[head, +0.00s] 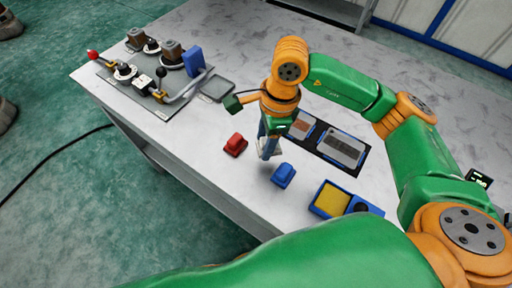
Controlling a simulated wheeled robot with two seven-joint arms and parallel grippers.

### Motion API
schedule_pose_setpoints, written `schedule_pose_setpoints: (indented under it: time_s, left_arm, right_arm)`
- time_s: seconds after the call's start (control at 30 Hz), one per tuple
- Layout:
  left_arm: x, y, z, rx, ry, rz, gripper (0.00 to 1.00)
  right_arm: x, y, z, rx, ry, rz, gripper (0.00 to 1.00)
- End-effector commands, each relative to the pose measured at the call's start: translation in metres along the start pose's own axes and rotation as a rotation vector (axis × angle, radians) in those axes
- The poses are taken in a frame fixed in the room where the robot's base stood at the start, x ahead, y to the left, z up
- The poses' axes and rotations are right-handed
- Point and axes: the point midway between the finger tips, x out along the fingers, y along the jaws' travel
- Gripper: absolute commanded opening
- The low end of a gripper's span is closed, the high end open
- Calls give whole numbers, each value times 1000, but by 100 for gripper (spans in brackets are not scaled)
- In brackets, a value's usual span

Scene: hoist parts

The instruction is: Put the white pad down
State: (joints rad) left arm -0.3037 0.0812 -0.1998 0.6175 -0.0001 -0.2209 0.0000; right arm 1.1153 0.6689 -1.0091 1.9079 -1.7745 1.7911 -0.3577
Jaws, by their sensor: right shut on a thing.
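My right gripper (267,148) points down over the table, between a red block and a blue block. It is shut on the white pad (278,148), of which only a small pale part shows beside the fingers. The fingers hide the rest of the pad. I cannot tell whether the pad touches the table. My left gripper is not in view.
A red block (235,145) and a blue block (283,175) stand close by. A dark tray with grey panels (341,148), a blue box with a yellow pad (331,200), an empty grey tray (217,88) and a hoist parts board (148,98) are on the table (215,190).

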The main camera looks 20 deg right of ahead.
Motion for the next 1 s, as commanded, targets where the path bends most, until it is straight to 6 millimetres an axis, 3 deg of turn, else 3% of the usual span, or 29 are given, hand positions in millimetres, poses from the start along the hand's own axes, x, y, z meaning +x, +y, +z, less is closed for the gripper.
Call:
schedule_pose_setpoints:
  time_s: [0.17,0.33,0.67,0.7,0.8,1.0]
  left_arm:
    - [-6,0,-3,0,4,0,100]
    - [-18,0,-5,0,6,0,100]
    - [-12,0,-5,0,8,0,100]
    - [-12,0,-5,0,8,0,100]
    - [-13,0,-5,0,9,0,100]
    - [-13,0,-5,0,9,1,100]
  right_arm:
    - [23,0,15,-1,0,3,0]
    - [52,0,12,3,1,3,0]
    - [60,-1,10,0,0,-2,0]
    - [60,-1,10,1,0,-2,56]
    - [58,-1,11,1,0,-1,84]
    - [58,-1,10,1,0,-1,84]
